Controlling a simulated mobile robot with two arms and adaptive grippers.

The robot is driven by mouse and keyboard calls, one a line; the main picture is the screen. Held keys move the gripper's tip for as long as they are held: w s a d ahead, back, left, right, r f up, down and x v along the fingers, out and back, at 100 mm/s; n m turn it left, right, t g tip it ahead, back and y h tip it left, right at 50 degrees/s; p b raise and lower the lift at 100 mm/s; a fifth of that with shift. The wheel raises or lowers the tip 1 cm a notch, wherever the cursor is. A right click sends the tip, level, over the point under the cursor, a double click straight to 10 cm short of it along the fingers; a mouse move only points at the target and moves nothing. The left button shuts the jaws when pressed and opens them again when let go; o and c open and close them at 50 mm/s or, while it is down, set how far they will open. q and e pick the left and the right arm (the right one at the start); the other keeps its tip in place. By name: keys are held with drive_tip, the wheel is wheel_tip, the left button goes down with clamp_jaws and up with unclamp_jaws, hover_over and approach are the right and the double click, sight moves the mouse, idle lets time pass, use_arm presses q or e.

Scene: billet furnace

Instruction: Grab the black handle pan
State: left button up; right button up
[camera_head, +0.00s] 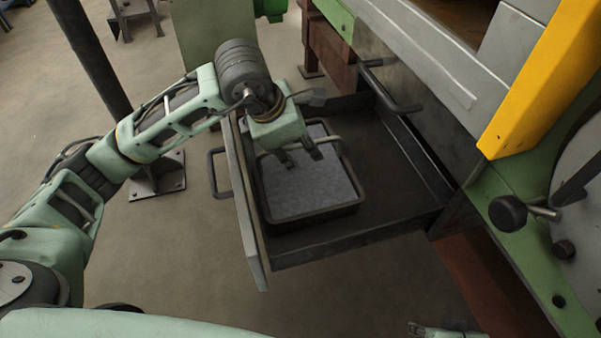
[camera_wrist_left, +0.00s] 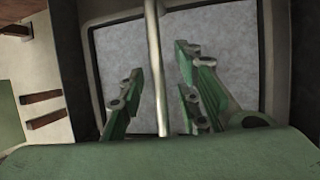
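The pan (camera_head: 310,215) is a dark-rimmed rectangular tray filled with grey material, lying in the open drawer. Its rim (camera_wrist_left: 278,60) and grey filling (camera_wrist_left: 230,40) also show in the left wrist view. My left gripper (camera_head: 299,160) is over the pan's far part, pointing down. In the left wrist view its fingers (camera_wrist_left: 160,90) are spread apart. A thin, pale bar (camera_wrist_left: 155,60), apparently the pan's handle, runs between them; contact is not clear. A small greenish part at the bottom edge of the head view looks like my right gripper (camera_head: 440,329); its fingers cannot be made out.
The dark drawer (camera_head: 400,212) is pulled out from the furnace body, with a bar handle (camera_head: 217,174) on its front. A yellow beam (camera_head: 545,80) and a black knob (camera_head: 507,213) are at right. A dark post (camera_head: 90,55) stands at left. Floor is clear in front.

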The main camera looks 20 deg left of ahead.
idle(0.4)
use_arm(q)
clamp_jaws()
idle(0.4)
